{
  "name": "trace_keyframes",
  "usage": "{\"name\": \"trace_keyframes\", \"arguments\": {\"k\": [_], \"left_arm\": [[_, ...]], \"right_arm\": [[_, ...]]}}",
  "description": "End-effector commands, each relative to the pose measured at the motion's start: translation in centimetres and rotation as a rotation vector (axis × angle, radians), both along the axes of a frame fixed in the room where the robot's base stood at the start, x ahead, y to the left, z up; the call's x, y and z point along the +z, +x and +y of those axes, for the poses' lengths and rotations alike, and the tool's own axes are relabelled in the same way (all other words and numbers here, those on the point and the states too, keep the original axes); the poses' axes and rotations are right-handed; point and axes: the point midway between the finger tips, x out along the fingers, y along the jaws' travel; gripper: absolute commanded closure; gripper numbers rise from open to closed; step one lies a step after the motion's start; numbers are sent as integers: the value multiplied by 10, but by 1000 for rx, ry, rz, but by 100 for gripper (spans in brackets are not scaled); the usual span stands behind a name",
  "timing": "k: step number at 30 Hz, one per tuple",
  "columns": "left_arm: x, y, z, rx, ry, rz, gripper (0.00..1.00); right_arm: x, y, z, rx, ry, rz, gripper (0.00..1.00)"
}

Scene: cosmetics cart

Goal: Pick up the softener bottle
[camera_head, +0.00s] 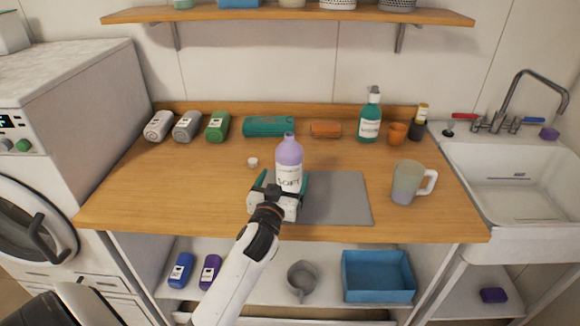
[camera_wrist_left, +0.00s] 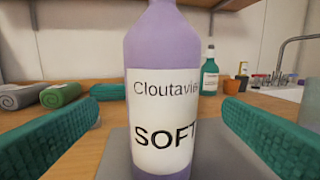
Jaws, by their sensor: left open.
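The softener bottle (camera_head: 289,160) is lilac with a white label reading "SOFT". It stands upright at the left edge of a grey mat (camera_head: 338,200) on the wooden counter. It fills the middle of the left wrist view (camera_wrist_left: 162,60). My left gripper (camera_head: 281,184) is open, with its teal fingers on either side of the bottle's lower part. In the wrist view, gaps show between the bottle and both fingers (camera_wrist_left: 160,135). The bottle's base is hidden behind the gripper in the head view. My right gripper is not in view.
A small white cap (camera_head: 253,162) lies left of the bottle. A measuring jug (camera_head: 407,183) stands to the right. A sink (camera_head: 515,180) is at right.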

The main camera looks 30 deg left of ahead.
Motion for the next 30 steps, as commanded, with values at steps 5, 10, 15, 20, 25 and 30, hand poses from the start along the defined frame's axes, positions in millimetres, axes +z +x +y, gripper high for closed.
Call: {"name": "trace_keyframes", "arguments": {"k": [5,10,15,20,25,30], "left_arm": [[0,19,7,0,2,1,10],[1,31,10,0,1,0,10],[-2,54,18,0,1,0,10],[-3,68,22,-1,1,1,10],[-4,70,23,-1,0,1,10],[-4,69,23,-1,1,1,23]], "right_arm": [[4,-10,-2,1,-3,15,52],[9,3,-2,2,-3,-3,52],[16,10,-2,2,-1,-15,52],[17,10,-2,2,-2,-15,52],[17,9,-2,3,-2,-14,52],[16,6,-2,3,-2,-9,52]]}}
